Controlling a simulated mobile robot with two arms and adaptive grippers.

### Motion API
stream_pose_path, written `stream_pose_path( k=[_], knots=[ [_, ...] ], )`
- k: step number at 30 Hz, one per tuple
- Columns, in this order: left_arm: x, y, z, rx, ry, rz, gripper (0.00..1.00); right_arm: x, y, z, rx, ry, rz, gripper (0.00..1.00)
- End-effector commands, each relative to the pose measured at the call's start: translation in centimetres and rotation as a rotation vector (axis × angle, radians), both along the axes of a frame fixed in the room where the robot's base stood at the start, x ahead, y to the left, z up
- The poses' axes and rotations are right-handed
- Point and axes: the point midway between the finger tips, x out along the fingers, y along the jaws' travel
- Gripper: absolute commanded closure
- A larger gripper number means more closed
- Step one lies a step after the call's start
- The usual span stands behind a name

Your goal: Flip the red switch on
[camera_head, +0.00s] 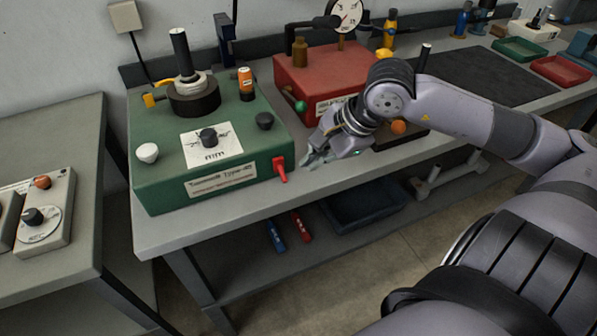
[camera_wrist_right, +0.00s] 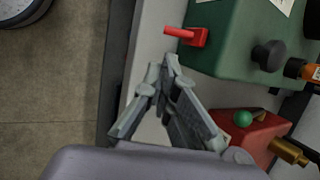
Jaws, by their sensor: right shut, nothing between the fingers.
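The red switch (camera_head: 279,168) sticks out of the front face of the green machine (camera_head: 160,194), near its lower right corner. Its lever points out from the face and slopes downward in the head view. In the right wrist view the red switch (camera_wrist_right: 187,35) lies just beyond my fingertips, apart from them. My right gripper (camera_head: 306,163) is shut and empty, to the right of the switch above the bench front edge. Its fingertips meet in the right wrist view (camera_wrist_right: 162,68). My left gripper is not in view.
A red machine (camera_head: 300,88) with a dial gauge (camera_head: 345,14) stands right of the green machine, behind my right gripper. The grey bench (camera_head: 220,219) has a narrow clear strip in front. A blue bin (camera_head: 362,208) sits below. A side table (camera_head: 72,126) stands left.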

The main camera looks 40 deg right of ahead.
Motion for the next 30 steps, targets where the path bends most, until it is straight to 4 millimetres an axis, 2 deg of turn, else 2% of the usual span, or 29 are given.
stream_pose_path(
  k=[18, 30],
  knots=[
    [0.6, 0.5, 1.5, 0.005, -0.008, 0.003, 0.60, 3.1, 1.5, -6.0, 0.005, 0.000, -0.001, 1.00],
    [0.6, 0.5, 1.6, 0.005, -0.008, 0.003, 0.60, 3.4, 1.6, -6.8, 0.001, 0.000, 0.000, 1.00]
  ],
)
